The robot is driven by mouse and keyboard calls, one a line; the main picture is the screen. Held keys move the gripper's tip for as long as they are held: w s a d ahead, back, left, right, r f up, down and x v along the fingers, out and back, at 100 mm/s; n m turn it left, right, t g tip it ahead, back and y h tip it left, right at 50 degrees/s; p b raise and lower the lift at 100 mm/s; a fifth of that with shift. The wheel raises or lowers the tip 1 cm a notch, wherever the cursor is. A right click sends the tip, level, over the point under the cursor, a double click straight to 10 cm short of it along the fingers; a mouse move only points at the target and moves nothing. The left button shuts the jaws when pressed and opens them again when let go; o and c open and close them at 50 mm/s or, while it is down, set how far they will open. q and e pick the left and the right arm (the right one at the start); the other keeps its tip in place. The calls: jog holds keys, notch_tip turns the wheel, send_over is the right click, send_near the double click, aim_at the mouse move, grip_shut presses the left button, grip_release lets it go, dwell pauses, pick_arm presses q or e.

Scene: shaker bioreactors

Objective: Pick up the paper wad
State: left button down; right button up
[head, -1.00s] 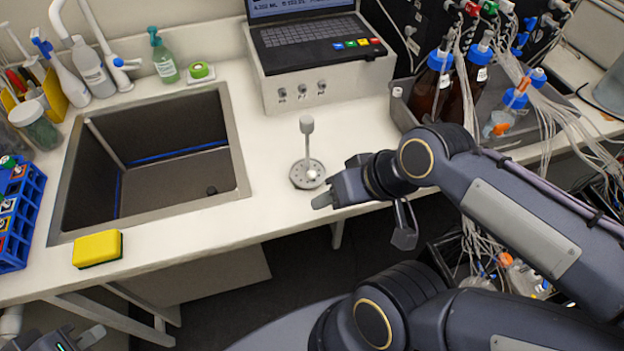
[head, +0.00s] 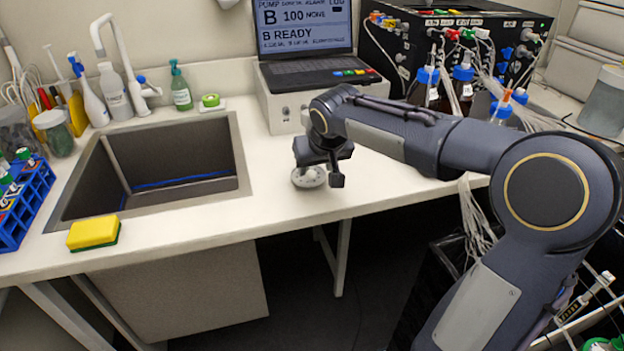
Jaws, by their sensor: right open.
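I cannot make out a paper wad clearly. A small pale lump showed at the round metal stand base (head: 309,178) a second ago; now my right gripper hides most of that spot. My right gripper (head: 320,171) points down over the base, at the front edge of the counter, with its fingers apart. I cannot tell whether it touches anything. The stand's upright rod is hidden behind my arm. My left gripper is out of view.
A sink (head: 160,165) opens left of the base, with a yellow sponge (head: 92,232) at its front edge. A laptop (head: 312,72) stands on a white box behind. Bottles (head: 461,78) and loose tubing are at right. Bare counter lies between sink and base.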

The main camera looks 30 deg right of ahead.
aim_at(313, 173)
jog(key=x, duration=0.4)
jog(key=shift+w+a+r, duration=0.1)
grip_shut()
